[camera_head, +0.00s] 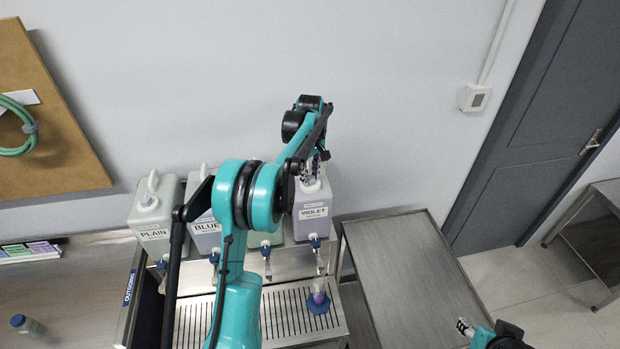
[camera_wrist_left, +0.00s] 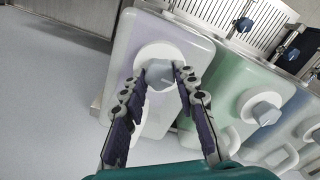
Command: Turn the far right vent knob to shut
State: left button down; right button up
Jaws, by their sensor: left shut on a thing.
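The violet container (camera_head: 314,212), labelled VIOLET, stands at the right end of a row of jugs on a steel stand. In the left wrist view it is the pale lilac jug (camera_wrist_left: 187,50), with a grey vent knob (camera_wrist_left: 160,74) on a round white collar (camera_wrist_left: 150,53). My left gripper (camera_head: 311,180) is over the top of this jug. In the left wrist view its fingertips (camera_wrist_left: 162,77) are shut on the grey knob, one on each side. My right gripper (camera_head: 464,327) is low at the right, away from the jugs; its opening is unclear.
The PLAIN jug (camera_head: 153,215) and the BLUE jug (camera_head: 203,228) stand to the left. A green jug (camera_wrist_left: 248,95) neighbours the violet one. A small vessel (camera_head: 318,298) stands on the drip grate (camera_head: 278,318). A bare steel table (camera_head: 410,275) is to the right.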

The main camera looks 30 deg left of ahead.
pick_arm(q)
jog(key=m+b, duration=0.1)
jog(key=m, duration=0.3)
jog(key=shift+m, duration=0.3)
jog(key=m+b, duration=0.1)
jog(key=m, duration=0.3)
jog(key=shift+m, duration=0.3)
jog(key=m+b, duration=0.1)
jog(key=m, duration=0.3)
jog(key=c, duration=2.3)
grip_release()
jog(key=shift+m+b, duration=0.3)
jog(key=shift+m, duration=2.1)
jog(key=o, duration=1.1)
jog(key=shift+o, duration=0.2)
notch_tip(320, 180, up, 12)
